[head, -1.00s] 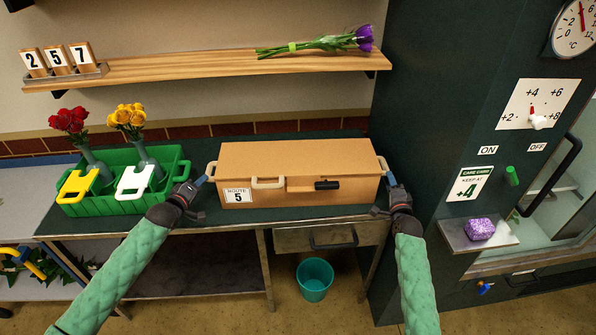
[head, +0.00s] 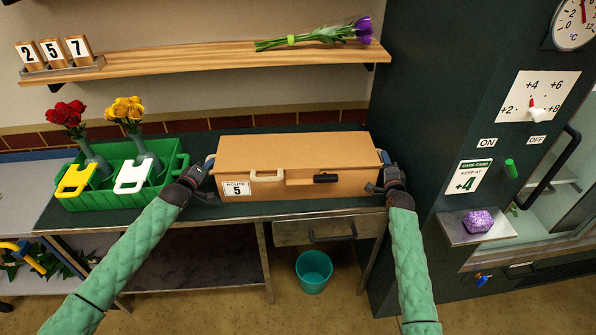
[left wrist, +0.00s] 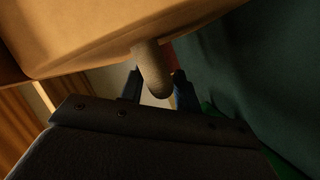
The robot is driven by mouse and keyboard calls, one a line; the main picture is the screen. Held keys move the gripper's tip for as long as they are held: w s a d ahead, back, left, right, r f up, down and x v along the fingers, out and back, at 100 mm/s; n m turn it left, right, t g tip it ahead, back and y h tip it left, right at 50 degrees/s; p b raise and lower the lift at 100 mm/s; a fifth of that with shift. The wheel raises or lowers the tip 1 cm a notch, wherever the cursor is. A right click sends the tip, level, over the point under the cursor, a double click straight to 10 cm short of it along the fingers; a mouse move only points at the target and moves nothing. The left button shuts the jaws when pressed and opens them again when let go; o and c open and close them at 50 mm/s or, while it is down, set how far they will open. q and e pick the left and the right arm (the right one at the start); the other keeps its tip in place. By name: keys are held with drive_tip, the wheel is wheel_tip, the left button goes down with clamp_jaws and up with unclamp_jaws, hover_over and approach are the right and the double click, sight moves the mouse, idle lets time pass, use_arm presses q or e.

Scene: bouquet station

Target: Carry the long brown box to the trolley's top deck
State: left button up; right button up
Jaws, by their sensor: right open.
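The long brown box (head: 295,155) lies on the dark green worktop in the head view. It has a "ROUTE 5" label, a pale handle and a dark one on its front. My left gripper (head: 205,176) is at its left end. In the left wrist view the open fingers (left wrist: 158,90) stand on both sides of a rounded end handle (left wrist: 152,68). My right gripper (head: 376,187) is open at the box's right end; the handle there is mostly hidden. I cannot make out the trolley for certain.
A green crate (head: 120,201) with flowers and yellow and white holders stands just left of the box. A shelf (head: 200,62) with purple flowers hangs above. A dark cabinet (head: 425,120) rises close on the right. A teal bin (head: 313,272) stands on the floor below.

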use_arm(q)
drive_tip(key=shift+x, duration=0.8)
use_arm(e)
drive_tip(key=shift+w, duration=0.8)
use_arm(q)
drive_tip(key=shift+c, duration=0.2)
use_arm(e)
drive_tip(key=shift+c, duration=0.2)
use_arm(q)
clamp_jaws()
use_arm(e)
drive_tip(key=c, duration=0.7)
clamp_jaws()
drive_tip(key=shift+r, duration=0.1)
